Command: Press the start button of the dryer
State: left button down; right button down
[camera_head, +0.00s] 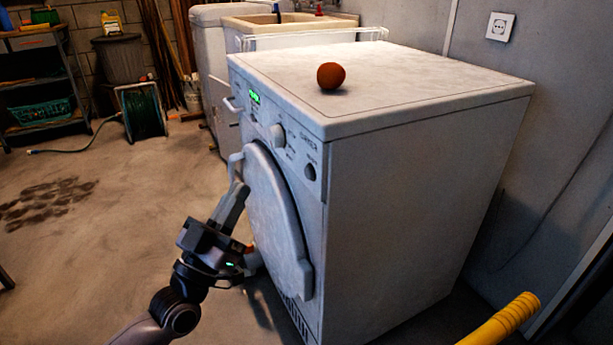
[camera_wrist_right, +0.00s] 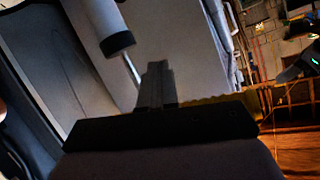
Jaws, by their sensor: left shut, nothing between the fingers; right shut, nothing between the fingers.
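The white dryer (camera_head: 400,190) stands in the middle of the head view, its door (camera_head: 273,215) closed. Its front panel carries a lit green display (camera_head: 254,97), a pale knob (camera_head: 277,136) and a round dark button (camera_head: 309,172) near the right corner. The lettering by the button is too small to read surely. My left gripper (camera_head: 239,190) is shut and empty, pointing up in front of the door, lower and left of the button. Whether it touches the door is unclear. My right gripper (camera_wrist_right: 155,75) is shut and empty in the right wrist view, and outside the head view.
A reddish-brown ball (camera_head: 331,76) lies on the dryer top. A sink (camera_head: 290,22) stands behind it, a wall with a socket (camera_head: 499,26) at right. A yellow ridged cylinder (camera_head: 505,318) is at lower right. Floor left of the dryer is mostly free, with a hose reel (camera_head: 141,111) further back.

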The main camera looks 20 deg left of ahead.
aim_at(309, 173)
pick_arm(q)
jog(key=w+d+b, duration=0.1)
jog(key=w+d, duration=0.5)
jog(key=shift+w, duration=0.3)
pick_arm(e)
jog(key=shift+w+a+y, duration=0.15)
jog(key=shift+a+y, duration=0.15)
jog(key=shift+a, duration=0.2)
jog(key=shift+f, duration=0.25)
dwell(0.9)
jog(key=shift+r, duration=0.1)
dwell(0.4)
pick_arm(q)
jog(key=shift+w+d, duration=0.25)
jog(key=shift+w, duration=0.05)
pick_arm(e)
jog(key=shift+r, duration=0.2)
